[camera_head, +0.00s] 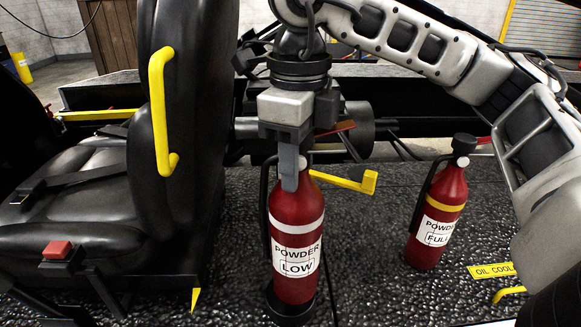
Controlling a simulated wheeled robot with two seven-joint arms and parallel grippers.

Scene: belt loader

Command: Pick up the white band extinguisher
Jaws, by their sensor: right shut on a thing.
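The white band extinguisher (297,227) is red, with a white band near its shoulder and a label reading "POWDER LOW". It stands upright at the middle of the camera_head view, its foot in a black round base. My right gripper (289,180) comes down from above and is shut on its top. The gripper's fingers hide part of the extinguisher's neck and valve. A second red extinguisher (437,218) with a yellow band and a "POWDER FULL" label stands to the right, apart from the gripper. My left gripper is not in view.
A black seat (75,185) with a yellow handle (160,110) on its back stands close on the left. A yellow bracket (345,182) sticks out behind the held extinguisher. The dark textured deck (365,260) between the two extinguishers is clear. A yellow "OIL COOL" label lies at lower right.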

